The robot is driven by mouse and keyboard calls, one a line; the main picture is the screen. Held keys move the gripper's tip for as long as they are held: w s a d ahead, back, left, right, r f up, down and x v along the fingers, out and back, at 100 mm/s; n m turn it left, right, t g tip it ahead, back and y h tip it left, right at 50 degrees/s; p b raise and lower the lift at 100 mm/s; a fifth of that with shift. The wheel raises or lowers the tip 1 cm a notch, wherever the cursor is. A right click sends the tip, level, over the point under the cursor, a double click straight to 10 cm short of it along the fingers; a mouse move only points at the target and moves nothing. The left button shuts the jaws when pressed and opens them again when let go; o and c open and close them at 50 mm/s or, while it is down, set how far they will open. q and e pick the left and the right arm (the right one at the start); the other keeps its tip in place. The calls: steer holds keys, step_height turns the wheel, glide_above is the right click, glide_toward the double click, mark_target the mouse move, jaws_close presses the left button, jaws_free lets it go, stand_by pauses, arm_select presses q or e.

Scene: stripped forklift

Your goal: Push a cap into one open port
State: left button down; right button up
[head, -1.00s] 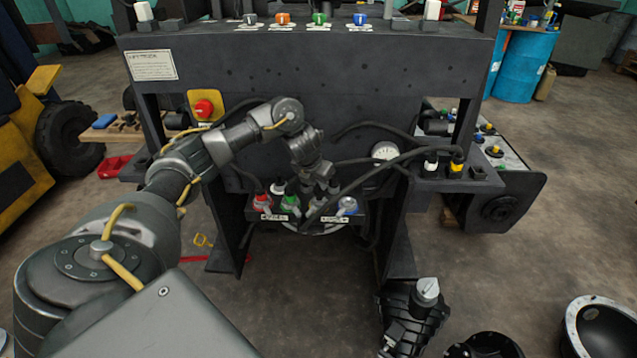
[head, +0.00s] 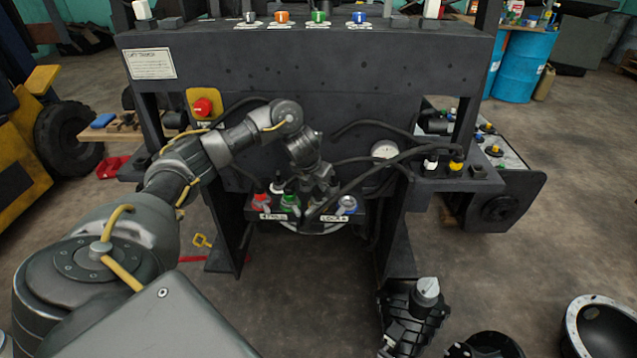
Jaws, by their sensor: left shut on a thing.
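A dark port block (head: 302,222) with two white labels sits low on the front of the forklift. It carries a red fitting (head: 262,202), a green fitting (head: 290,203), a blue and silver fitting (head: 347,204) and a white-topped one (head: 277,186) behind. My left gripper (head: 320,190) points down over the block, between the green and blue fittings. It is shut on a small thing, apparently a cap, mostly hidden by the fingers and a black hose. I cannot tell whether it touches a port.
Black hoses (head: 370,166) cross close to the gripper and run to white and yellow fittings (head: 456,162) at right. A gauge (head: 385,151) and a red stop button (head: 203,107) flank my arm. Orange, green and blue caps (head: 319,17) line the top ledge. Dark parts lie on the floor.

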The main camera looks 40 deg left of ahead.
arm_select(q)
steer(key=shift+f+b, duration=0.55)
steer(key=shift+f, duration=0.3)
stand_by(0.8)
steer(key=c, duration=1.3)
jaws_free()
steer(key=shift+c, duration=0.2)
steer(key=p+v, duration=0.3)
steer(key=v, duration=0.8)
steer(key=shift+p, duration=0.4)
